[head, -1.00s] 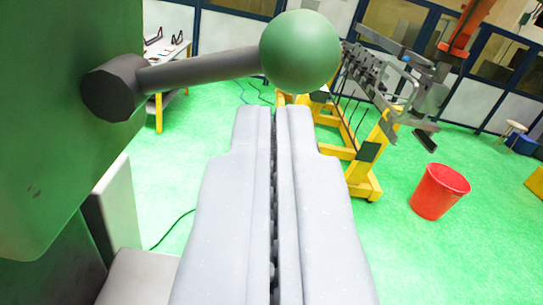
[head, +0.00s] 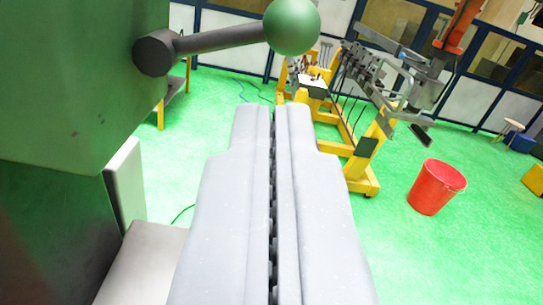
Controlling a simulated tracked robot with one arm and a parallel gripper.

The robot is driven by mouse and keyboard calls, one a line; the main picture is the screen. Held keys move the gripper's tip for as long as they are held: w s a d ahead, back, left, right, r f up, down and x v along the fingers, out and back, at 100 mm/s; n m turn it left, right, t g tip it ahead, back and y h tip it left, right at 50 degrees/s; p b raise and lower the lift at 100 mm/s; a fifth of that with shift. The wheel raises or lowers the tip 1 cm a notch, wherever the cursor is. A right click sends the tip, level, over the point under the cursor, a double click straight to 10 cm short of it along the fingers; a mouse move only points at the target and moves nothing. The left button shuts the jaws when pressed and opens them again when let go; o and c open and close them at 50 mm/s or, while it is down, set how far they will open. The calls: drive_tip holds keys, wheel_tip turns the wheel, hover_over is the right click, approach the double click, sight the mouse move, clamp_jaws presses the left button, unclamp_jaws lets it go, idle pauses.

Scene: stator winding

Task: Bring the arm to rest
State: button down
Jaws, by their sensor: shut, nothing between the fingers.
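My gripper (head: 273,108) fills the lower middle of the head view. Its two pale grey fingers lie side by side with only a thin dark seam between them, shut and empty. Beyond the fingertips is a dark lever (head: 218,41) with a green ball knob (head: 292,26), projecting from a green machine (head: 70,90) at the left. The knob stands above the fingertips in the picture, apart from them. The lower part of the machine is partly cut off by the frame edge.
A yellow-framed stand (head: 362,165) with grey mechanical parts stands ahead to the right. A red bucket (head: 436,187) is on the green floor (head: 420,260). A stool (head: 512,127) and a blue box (head: 522,142) are at the far right. The floor at lower right is clear.

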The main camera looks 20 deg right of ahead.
drive_tip(key=s+a+f+g+y+b, duration=0.1)
drive_tip(key=s+a+f+b, duration=0.1)
drive_tip(key=f, duration=0.3)
drive_tip(key=s+a+f+g+b, duration=0.1)
drive_tip(key=s+a+f+b, duration=0.1)
drive_tip(key=f, duration=0.4)
drive_tip(key=s+a+f+m+g+y+b, duration=0.1)
drive_tip(key=s+a+f+b, duration=0.2)
drive_tip(key=s+a+f, duration=0.1)
drive_tip(key=shift+s+a+f+y, duration=0.15)
drive_tip(key=shift+s+f+y, duration=0.15)
drive_tip(key=shift+s+f, duration=0.35)
